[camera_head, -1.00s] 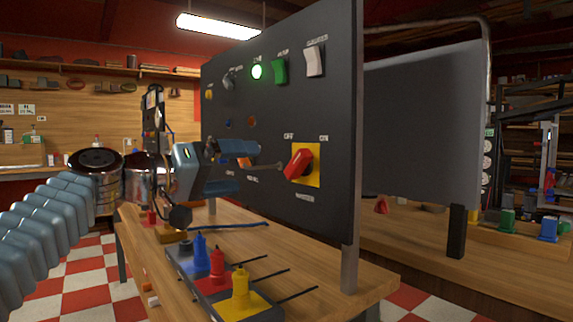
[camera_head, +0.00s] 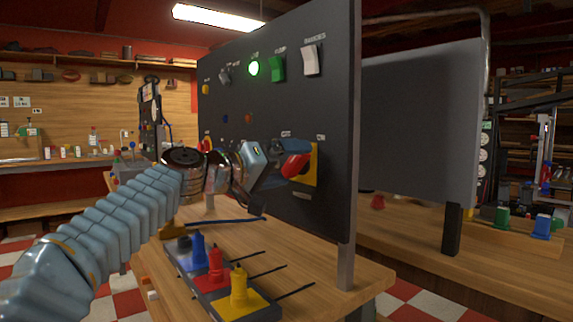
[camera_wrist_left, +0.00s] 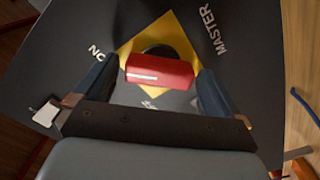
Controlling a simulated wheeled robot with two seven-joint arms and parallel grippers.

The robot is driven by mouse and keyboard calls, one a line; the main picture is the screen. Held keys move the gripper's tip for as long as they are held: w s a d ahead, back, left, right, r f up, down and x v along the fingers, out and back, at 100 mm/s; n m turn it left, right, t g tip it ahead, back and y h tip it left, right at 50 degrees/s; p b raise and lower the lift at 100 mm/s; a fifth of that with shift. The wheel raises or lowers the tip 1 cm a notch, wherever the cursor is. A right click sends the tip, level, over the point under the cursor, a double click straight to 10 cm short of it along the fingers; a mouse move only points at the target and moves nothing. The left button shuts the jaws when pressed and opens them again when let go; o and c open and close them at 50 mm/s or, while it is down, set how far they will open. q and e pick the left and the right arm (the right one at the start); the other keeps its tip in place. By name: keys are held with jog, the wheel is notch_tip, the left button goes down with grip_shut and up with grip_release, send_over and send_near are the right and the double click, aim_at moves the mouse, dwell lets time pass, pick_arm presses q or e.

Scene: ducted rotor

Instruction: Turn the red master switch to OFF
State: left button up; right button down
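The red master switch (camera_head: 296,166) is a red knob on a yellow square plate (camera_head: 312,176), low on the dark upright panel. My left gripper (camera_head: 276,170) is at the knob, with its fingers pointing at the panel. In the left wrist view the red knob (camera_wrist_left: 160,71) sits between the two spread fingers of the left gripper (camera_wrist_left: 155,88), with narrow gaps seeming to show on both sides. The white mark on the knob points left, roughly toward the ON lettering (camera_wrist_left: 96,52). MASTER lettering (camera_wrist_left: 213,28) is at upper right. My right gripper is not in view.
Several coloured plugs, including a yellow one (camera_head: 239,290), stand on the wooden bench (camera_head: 325,277) below. A grey panel (camera_head: 420,130) stands at right.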

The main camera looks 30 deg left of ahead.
pick_arm(q)
jog(key=c, duration=0.9)
jog(key=shift+o, duration=0.2)
jog(key=shift+n, duration=0.3)
jog(key=n+p, duration=0.1)
jog(key=n, duration=0.2)
jog(key=shift+n, duration=0.4)
jog(key=n+p, duration=0.1)
jog(key=n, duration=0.3)
jog(key=shift+n+p, duration=0.3)
jog(key=shift+p, duration=0.05)
jog(key=n+p, duration=0.2)
jog(key=n, duration=0.3)
jog(key=shift+n+p, duration=1)
jog(key=shift+n, duration=0.8)
jog(key=shift+f+n, duration=0.1)
jog(key=shift+n, duration=0.2)
